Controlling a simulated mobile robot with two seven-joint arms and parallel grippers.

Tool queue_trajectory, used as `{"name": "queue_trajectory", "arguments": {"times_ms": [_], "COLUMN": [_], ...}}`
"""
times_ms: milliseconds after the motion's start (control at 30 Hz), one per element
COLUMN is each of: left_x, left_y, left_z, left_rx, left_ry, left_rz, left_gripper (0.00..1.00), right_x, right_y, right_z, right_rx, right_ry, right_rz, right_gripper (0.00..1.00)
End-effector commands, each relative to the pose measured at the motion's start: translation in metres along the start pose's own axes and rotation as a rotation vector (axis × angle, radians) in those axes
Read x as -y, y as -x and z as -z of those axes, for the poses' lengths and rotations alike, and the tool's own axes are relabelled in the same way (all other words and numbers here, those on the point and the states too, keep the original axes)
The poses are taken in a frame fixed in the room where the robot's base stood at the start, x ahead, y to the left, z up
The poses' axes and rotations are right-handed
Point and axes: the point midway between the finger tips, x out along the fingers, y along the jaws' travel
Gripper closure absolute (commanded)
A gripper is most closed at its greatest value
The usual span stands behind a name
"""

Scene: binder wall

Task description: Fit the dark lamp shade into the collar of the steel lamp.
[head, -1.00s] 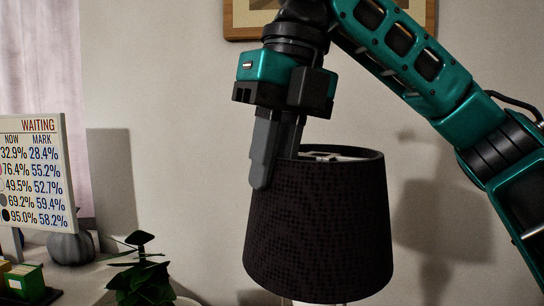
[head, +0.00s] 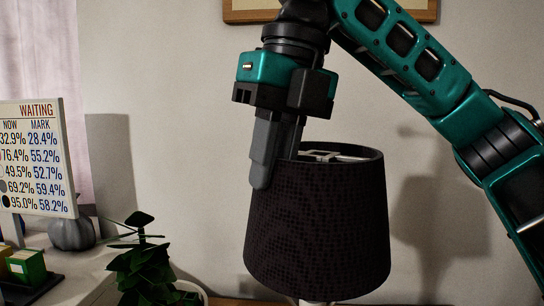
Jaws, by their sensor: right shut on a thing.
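The dark lamp shade (head: 318,232) is a dark, textured, tapered drum in the middle of the head view. A pale metal fitting shows inside its top opening. My right gripper (head: 268,178) points down and is shut on the left part of the shade's rim, one finger outside the wall. The shade hangs nearly upright. A small pale piece (head: 316,302) shows just under the shade's lower edge; I cannot tell whether it belongs to the lamp. The steel lamp's collar cannot be made out. My left gripper is not in view.
A white display board (head: 34,158) headed WAITING stands at the left. Near it are a grey pumpkin-like object (head: 72,233), a green and yellow box (head: 26,268) and a leafy plant (head: 142,262). A framed picture (head: 330,12) hangs on the wall behind my arm.

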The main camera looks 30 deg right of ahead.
Motion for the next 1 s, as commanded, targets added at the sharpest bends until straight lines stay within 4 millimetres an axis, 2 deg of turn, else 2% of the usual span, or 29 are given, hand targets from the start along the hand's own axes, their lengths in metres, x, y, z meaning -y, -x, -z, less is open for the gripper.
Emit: {"name": "queue_trajectory", "arguments": {"times_ms": [1000], "left_x": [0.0], "left_y": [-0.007], "left_z": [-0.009], "left_rx": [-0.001], "left_ry": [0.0], "left_rz": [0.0], "left_gripper": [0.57], "right_x": [0.004], "right_y": [-0.026], "right_z": [0.003], "right_rx": [0.001], "right_ry": [0.0], "right_rz": [0.0], "right_gripper": [1.0]}}
